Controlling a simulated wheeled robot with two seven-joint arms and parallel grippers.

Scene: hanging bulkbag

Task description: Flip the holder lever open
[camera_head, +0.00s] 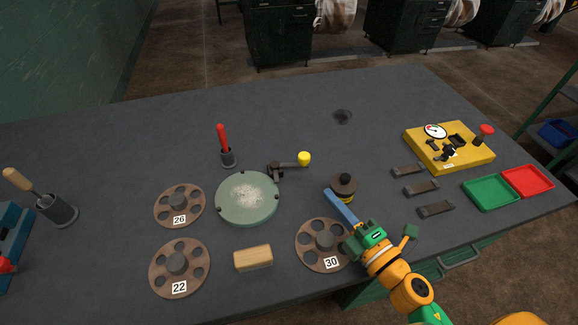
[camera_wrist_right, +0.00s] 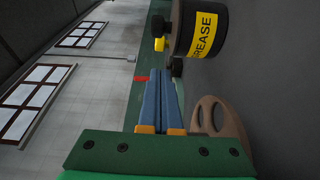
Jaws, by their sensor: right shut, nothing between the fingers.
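A lever with a yellow ball knob (camera_head: 304,159) extends to the right from a dark pivot (camera_head: 275,170) beside the round green plate (camera_head: 247,198), which has pale powder on top. The yellow knob also shows beyond the fingers in the right wrist view (camera_wrist_right: 158,44). My right gripper (camera_head: 329,193) is shut and empty, its blue fingers together in the wrist view (camera_wrist_right: 160,73). Its tips are below and right of the lever in the head view, apart from it. My left gripper is not in view.
A grease can (camera_head: 343,187) stands close beside my right fingers. A numbered wheel (camera_head: 310,238) lies under the forearm side. A red-handled tool (camera_head: 222,138) stands upright left of the lever. A wooden block (camera_head: 253,258) lies in front. The table's back is mostly clear.

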